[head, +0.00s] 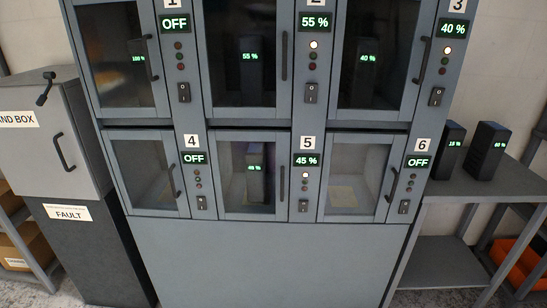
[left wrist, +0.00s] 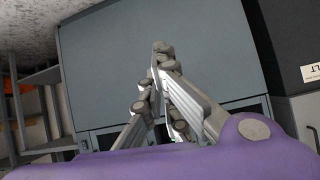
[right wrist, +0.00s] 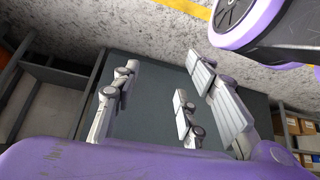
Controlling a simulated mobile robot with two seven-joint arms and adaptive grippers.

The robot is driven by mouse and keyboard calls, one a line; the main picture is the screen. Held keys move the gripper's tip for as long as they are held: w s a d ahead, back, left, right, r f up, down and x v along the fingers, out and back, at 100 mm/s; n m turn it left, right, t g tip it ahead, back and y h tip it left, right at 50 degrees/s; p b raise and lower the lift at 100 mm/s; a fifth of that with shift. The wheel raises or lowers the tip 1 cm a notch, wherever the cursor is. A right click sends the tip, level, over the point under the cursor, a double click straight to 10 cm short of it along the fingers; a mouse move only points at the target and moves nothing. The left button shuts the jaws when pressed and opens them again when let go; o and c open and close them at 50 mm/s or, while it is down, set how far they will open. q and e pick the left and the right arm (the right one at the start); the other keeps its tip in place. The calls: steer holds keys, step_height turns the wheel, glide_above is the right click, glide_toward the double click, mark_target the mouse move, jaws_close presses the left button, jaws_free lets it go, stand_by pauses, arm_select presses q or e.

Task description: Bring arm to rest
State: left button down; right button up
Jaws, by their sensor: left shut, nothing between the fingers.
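Neither arm shows in the head view. My left gripper (left wrist: 157,75) shows in the left wrist view, its fingers together and empty, with the cabinet's plain grey lower panel (left wrist: 200,60) behind it. My right gripper (right wrist: 160,85) shows in the right wrist view with its fingers wide apart and nothing between them. A grey panel and the speckled floor (right wrist: 140,25) lie beyond it. The grey charging cabinet (head: 270,250) fills the middle of the head view, with numbered glass doors that look shut.
A sand box (head: 35,145) on a dark stand marked FAULT (head: 90,250) is at the left. An orange bin (head: 515,265) sits low at the right.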

arm_select(q)
steer(key=s+a+f+n+g+p, duration=0.1)
steer(key=s+f+g, duration=0.1)
steer(key=s, duration=0.9)
steer(key=s+f+g, duration=0.2)
steer(key=s+f, duration=0.1)
steer(key=s, duration=0.8)
steer(key=w+r+p, duration=0.2)
steer(key=r+p, duration=0.6)
steer(key=w+r+t+p, duration=0.1)
steer(key=w+r+p, duration=0.2)
steer(key=r+p, duration=0.5)
steer(key=shift+w+t+y, duration=0.3)
steer(key=shift+w, duration=0.05)
arm_select(e)
steer(key=w+r, duration=0.2)
steer(key=r, duration=0.6)
steer(key=w+r+t, duration=0.1)
steer(key=w+r, duration=0.1)
steer(key=r, duration=0.6)
steer(key=shift+w+r, duration=0.25)
steer(key=shift+w, duration=0.05)
steer(key=shift+w+a+r+t, duration=0.1)
steer(key=shift+w+r+t, duration=0.05)
steer(key=shift+w+t, duration=0.15)
